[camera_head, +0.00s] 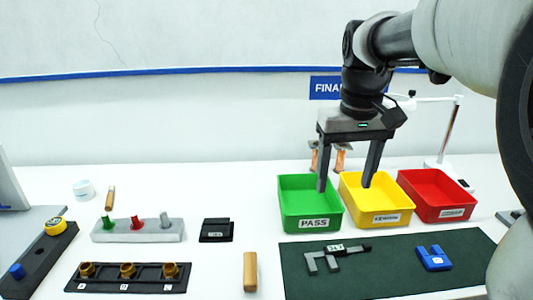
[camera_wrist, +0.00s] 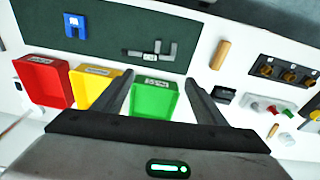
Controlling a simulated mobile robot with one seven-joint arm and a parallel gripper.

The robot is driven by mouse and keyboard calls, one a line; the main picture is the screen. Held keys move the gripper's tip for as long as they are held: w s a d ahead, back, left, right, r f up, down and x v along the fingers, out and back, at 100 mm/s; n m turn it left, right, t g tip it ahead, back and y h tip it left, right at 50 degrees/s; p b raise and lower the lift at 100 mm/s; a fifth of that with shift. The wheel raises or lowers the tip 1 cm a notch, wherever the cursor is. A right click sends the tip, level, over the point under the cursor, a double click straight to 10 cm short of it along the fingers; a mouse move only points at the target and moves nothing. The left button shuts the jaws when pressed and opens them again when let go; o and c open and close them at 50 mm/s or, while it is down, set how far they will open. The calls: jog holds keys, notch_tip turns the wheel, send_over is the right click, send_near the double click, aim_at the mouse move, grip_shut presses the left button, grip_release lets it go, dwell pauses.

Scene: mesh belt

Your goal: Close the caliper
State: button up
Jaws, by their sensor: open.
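The caliper (camera_head: 334,257) is a dark grey tool with a small display. It lies on the dark green mat (camera_head: 388,276) at the front right in the head view. Its jaws point toward the front edge, with a visible gap between them. In the wrist view the caliper (camera_wrist: 150,52) lies on the mat near the top middle. My gripper (camera_head: 345,188) is open and empty, fingers pointing down, above the green and yellow bins and behind the caliper. In the wrist view my gripper (camera_wrist: 158,78) frames the green bin. It touches nothing that I can see.
Green (camera_head: 312,205), yellow (camera_head: 382,203) and red (camera_head: 436,195) bins stand behind the mat. A blue gauge (camera_head: 433,258) lies right of the caliper. A wooden block (camera_head: 250,271) stands left of the mat. A plug rack (camera_head: 138,231) and ring holder (camera_head: 130,278) are farther left.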

jog(key=w+d+f+g+b, duration=0.2)
jog(key=w+d+f+b, duration=0.15)
jog(key=w+f, duration=0.4)
notch_tip(320, 180, down, 18)
jog(key=b, duration=0.4)
jog(key=shift+r+b, duration=0.25)
jog(key=shift+b, duration=0.1)
jog(key=c, duration=1.5)
jog(key=a, duration=0.4)
jog(key=shift+s+p, duration=0.2)
jog(key=shift+p, duration=0.2)
jog(key=o, duration=1.5)
